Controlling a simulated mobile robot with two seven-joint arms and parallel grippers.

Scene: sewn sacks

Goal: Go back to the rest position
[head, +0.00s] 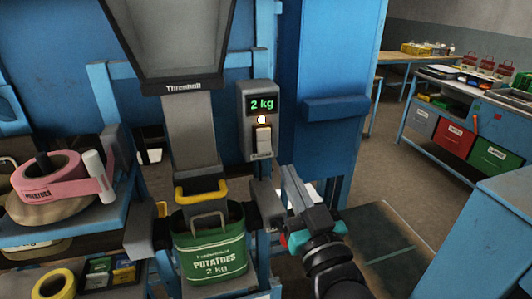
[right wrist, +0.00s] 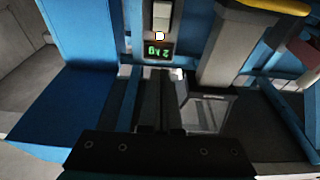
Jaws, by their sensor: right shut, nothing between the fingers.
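My right gripper (head: 290,180) is in the middle of the head view, shut and empty, its fingers pointing up and away. It is to the right of the green potato sack (head: 215,258) and apart from the switch box (head: 259,120). In the right wrist view my right gripper (right wrist: 163,100) shows its fingers together. The sack is upright under the grey spout (head: 190,130), below a yellow bar (head: 202,191). My left gripper is not in the head view.
The box display reads 2 kg, with a lit lamp above its switch. A workbench (head: 459,150) with coloured bins stands at far right. Open floor (head: 400,180) lies between.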

